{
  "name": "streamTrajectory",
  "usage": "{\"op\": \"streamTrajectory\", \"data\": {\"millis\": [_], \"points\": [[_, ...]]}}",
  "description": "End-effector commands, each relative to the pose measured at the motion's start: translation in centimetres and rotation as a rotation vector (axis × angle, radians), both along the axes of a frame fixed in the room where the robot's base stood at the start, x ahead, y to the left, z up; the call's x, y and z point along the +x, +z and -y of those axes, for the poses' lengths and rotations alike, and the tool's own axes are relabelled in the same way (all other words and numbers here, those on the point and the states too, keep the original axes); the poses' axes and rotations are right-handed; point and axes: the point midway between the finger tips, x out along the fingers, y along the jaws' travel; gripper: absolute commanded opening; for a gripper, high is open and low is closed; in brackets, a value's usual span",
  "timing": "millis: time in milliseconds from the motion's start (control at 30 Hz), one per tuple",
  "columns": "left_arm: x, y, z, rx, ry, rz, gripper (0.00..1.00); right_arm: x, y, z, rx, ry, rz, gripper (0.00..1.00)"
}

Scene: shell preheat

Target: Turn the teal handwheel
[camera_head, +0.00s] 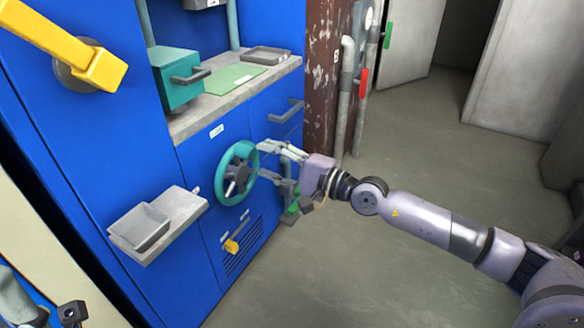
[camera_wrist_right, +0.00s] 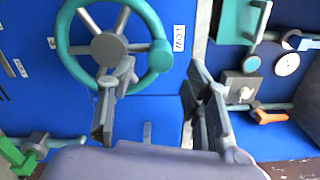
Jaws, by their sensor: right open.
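The teal handwheel (camera_head: 240,172) is mounted upright on the front of the blue cabinet, with a grey hub and spokes. My right gripper (camera_head: 262,160) is open at the wheel's right side, with its fingers pointing at the cabinet. In the right wrist view the handwheel (camera_wrist_right: 68,50) fills the upper left, and its teal knob (camera_wrist_right: 160,56) appears between the fingers of the open gripper (camera_wrist_right: 160,78). The left finger overlaps the lower rim in that view; I cannot tell if it touches. At the head view's lower left, grey and dark parts may belong to my left arm; its jaws cannot be made out.
A grey shelf (camera_head: 184,205) with a tray (camera_head: 139,228) juts out left of the wheel. A yellow knob (camera_head: 231,246) sits below it, a worktop (camera_head: 205,118) above. A yellow lever (camera_head: 98,68) is at upper left. Open floor (camera_head: 400,140) lies to the right.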

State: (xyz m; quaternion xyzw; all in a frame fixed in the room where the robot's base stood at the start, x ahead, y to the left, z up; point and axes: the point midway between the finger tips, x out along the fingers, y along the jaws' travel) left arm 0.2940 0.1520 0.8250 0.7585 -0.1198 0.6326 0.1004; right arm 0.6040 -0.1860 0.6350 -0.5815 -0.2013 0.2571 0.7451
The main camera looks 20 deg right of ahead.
Motion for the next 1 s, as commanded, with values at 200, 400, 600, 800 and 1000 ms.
{"op": "streamTrajectory", "data": {"millis": [200, 400, 600, 800, 1000], "points": [[0.0, 0.0, 0.0, 0.001, 0.000, 0.000, 0.40, -1.9, -0.3, 1.5, 0.004, -0.005, -0.010, 0.46], [0.0, 0.0, 0.0, 0.001, 0.000, 0.000, 0.40, -3.4, -0.2, 2.6, 0.003, -0.002, -0.006, 0.46], [0.0, 0.0, 0.0, 0.001, 0.000, 0.000, 0.40, -4.4, -0.2, 3.4, 0.002, -0.002, -0.005, 0.46], [0.0, 0.0, 0.0, 0.001, 0.000, 0.000, 0.40, -4.8, 0.0, 3.7, 0.000, -0.002, -0.002, 0.46], [0.0, 0.0, 0.0, 0.001, 0.000, 0.000, 0.40, -4.8, 0.0, 3.7, 0.000, -0.002, -0.002, 0.46]]}}
